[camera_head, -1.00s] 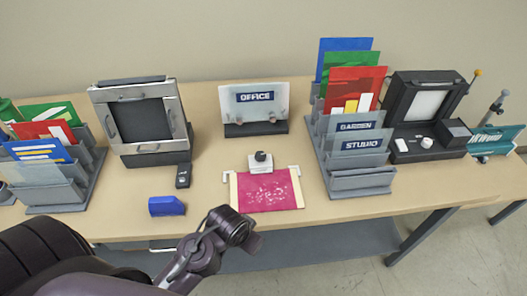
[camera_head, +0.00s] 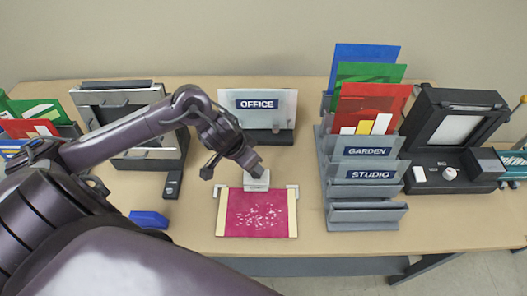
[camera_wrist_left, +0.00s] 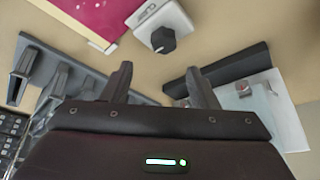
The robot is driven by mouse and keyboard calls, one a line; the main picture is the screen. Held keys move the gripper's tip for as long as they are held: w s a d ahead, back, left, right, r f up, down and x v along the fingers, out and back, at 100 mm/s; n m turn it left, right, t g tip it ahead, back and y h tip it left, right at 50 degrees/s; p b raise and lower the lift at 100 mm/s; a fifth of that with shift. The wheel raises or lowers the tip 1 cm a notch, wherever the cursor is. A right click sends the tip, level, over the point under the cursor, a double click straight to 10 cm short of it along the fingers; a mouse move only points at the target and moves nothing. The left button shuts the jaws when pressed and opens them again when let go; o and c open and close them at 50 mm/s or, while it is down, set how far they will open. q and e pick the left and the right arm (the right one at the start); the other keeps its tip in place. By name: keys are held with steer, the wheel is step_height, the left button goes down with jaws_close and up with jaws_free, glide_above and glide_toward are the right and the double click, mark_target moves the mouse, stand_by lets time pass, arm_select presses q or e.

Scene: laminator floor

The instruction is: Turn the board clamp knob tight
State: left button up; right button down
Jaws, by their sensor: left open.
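The board clamp is a white block (camera_head: 258,183) at the back edge of a board with a speckled magenta sheet (camera_head: 256,214). Its dark knob (camera_wrist_left: 163,40) shows in the left wrist view on the labelled block (camera_wrist_left: 153,14); in the head view my gripper hides it. My left gripper (camera_head: 232,170) is over the clamp, pointing down, with its fingers spread. In the left wrist view the open gripper (camera_wrist_left: 160,82) has nothing between its fingers, and the knob is beyond the fingertips, apart from them. My right gripper is not in view.
An OFFICE sign stand (camera_head: 283,112) is close behind the clamp. A grey sorter (camera_head: 366,217) with GARDEN and STUDIO labels stands at right, a black machine (camera_head: 425,130) beyond it. A blue block (camera_head: 149,219) lies at left. Bare table surrounds the board.

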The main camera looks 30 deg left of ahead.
arm_select(q)
steer(key=f, duration=0.4)
steer(key=shift+w, duration=0.25)
steer(key=shift+b+x, duration=0.3)
steer(key=shift+x, duration=0.9)
steer(key=shift+w+a+f, duration=0.1)
steer(key=shift+w+f, duration=0.1)
steer(key=shift+w, duration=0.05)
steer(key=c, duration=1)
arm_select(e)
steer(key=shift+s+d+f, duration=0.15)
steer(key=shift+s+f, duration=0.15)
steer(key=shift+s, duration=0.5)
